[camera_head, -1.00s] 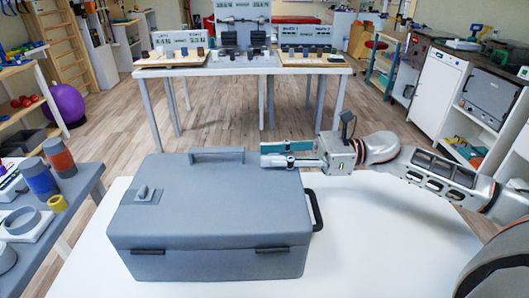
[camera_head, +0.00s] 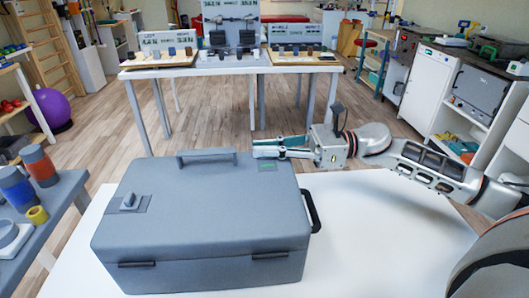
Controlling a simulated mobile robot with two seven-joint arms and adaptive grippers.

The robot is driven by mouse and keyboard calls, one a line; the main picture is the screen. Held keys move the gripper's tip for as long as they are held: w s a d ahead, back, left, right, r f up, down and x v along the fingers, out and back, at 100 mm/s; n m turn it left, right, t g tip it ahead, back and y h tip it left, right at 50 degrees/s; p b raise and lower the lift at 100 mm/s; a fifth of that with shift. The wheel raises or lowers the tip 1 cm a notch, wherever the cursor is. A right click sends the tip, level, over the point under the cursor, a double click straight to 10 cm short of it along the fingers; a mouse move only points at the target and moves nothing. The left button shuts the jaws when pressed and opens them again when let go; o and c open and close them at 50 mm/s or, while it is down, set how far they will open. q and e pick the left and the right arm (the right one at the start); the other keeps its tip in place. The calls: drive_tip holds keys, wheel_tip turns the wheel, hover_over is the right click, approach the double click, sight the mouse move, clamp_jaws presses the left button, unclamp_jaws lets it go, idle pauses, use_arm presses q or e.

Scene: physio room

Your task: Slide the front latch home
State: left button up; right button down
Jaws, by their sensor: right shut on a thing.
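A grey case (camera_head: 200,215) with a closed lid lies on a white table. A latch with a small raised knob (camera_head: 128,201) sits on a plate at the lid's left side. At the lid's far right, a small green patch (camera_head: 267,167) shows beside my right gripper (camera_head: 268,149). My right gripper reaches in from the right, low over the lid's far edge, with its fingers shut on a small latch part there. The fingers hide most of that part. I cannot tell which latch is the front one. My left gripper is out of view.
A grey carry handle (camera_head: 207,155) stands at the lid's far edge and a black handle (camera_head: 312,210) on the right side. Two dark clasps (camera_head: 137,264) are on the near side. A side table (camera_head: 60,200) with coloured cylinders is at left. The white table (camera_head: 380,230) is clear at right.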

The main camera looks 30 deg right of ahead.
drive_tip(key=shift+s, duration=0.2)
drive_tip(key=c, duration=2.2)
unclamp_jaws()
drive_tip(key=shift+a, duration=0.1)
drive_tip(key=shift+o, duration=0.2)
drive_tip(key=v, duration=1.2)
